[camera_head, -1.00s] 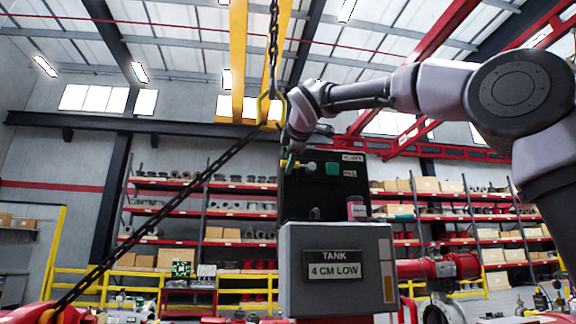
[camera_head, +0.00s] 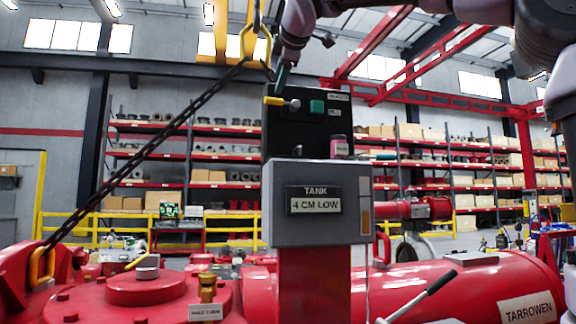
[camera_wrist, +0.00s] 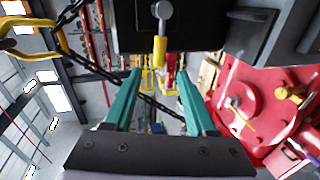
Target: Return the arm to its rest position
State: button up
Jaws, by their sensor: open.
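My gripper (camera_head: 282,76) is at the top left of the black control panel (camera_head: 290,135), just above a yellow-handled lever (camera_head: 274,101). In the wrist view my gripper (camera_wrist: 159,76) has its two teal fingers spread apart with nothing held between them. The lever's yellow handle (camera_wrist: 160,52) shows just beyond the gap between the fingertips; whether either finger touches it I cannot tell. In the head view the handle points left from its metal pivot. My arm comes in from the upper right, partly cut off by the frame.
A chain (camera_head: 150,150) runs diagonally from a yellow hook (camera_head: 256,42) close left of my gripper to a yellow link (camera_head: 41,266). A grey box (camera_head: 318,228) reads "TANK 4 CM LOW". Red machinery (camera_head: 420,284) fills the lower foreground; shelves stand behind.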

jog(key=d+f+m+g+h, duration=0.3)
jog(key=d+f+m, duration=0.4)
jog(key=d+f, duration=0.65)
jog(key=s+d+f+m+g, duration=0.1)
jog(key=s+d+f+m, duration=0.4)
jog(key=f, duration=0.4)
jog(key=s+d+f+m+g, duration=0.1)
jog(key=s+d+f+m, duration=0.4)
jog(key=f, duration=0.5)
jog(key=s+d+f+m+g, duration=0.2)
jog(key=s+d+f+m, duration=0.3)
jog(key=f, duration=0.5)
jog(key=d+m, duration=0.2)
jog(key=m, duration=0.1)
jog(key=shift+f, duration=0.2)
